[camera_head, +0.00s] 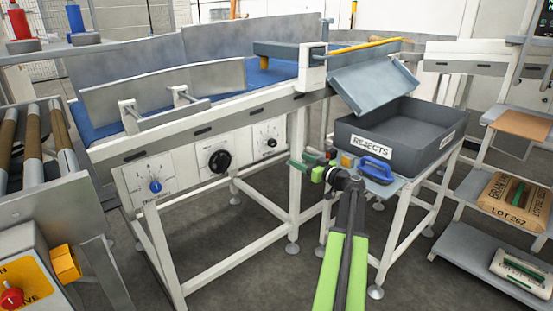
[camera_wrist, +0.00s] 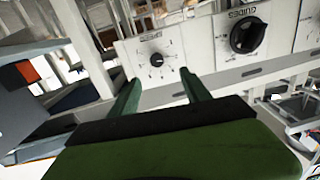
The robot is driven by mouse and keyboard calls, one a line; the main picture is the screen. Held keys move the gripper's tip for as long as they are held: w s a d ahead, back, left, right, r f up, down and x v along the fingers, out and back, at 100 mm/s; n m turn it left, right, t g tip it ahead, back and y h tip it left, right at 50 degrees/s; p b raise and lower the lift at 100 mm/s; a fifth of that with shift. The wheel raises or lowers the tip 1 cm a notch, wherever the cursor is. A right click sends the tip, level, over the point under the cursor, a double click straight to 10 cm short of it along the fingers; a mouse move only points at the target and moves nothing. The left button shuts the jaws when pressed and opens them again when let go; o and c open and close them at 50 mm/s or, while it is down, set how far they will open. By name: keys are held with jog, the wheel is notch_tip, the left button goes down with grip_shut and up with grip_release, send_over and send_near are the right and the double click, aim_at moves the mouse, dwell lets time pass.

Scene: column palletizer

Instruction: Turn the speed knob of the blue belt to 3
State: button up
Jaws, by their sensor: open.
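The blue belt (camera_head: 262,73) runs along a white-framed conveyor. Its front panel carries a blue knob (camera_head: 155,186) at left, a large black knob (camera_head: 219,160) in the middle and a small black knob (camera_head: 271,143) at right, each with a printed dial. In the wrist view, upside down, the small black knob (camera_wrist: 156,59) shows beyond my fingertips, and the large black knob (camera_wrist: 246,35) is to its right. My gripper (camera_head: 303,163) is open and empty, right of the panel and apart from it. Its two green fingers (camera_wrist: 160,80) point toward the small knob's panel. I cannot read the knob settings.
A grey bin marked REJECTS (camera_head: 400,132) stands on a stand at right, with a blue-handled tool (camera_head: 376,170) in front. A conveyor leg (camera_head: 296,185) stands near my gripper. A shelf with bags (camera_head: 515,200) is far right. A roller conveyor (camera_head: 35,150) is at left.

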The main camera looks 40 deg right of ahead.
jog(key=d, duration=0.1)
send_near(275, 144)
jog(key=w, duration=1)
jog(key=shift+d+f, duration=0.1)
jog(key=shift+f, duration=0.05)
jog(key=shift+c, duration=0.3)
grip_shut()
jog(key=shift+d, duration=0.25)
jog(key=shift+a+m, duration=0.1)
jog(key=shift+m, duration=0.2)
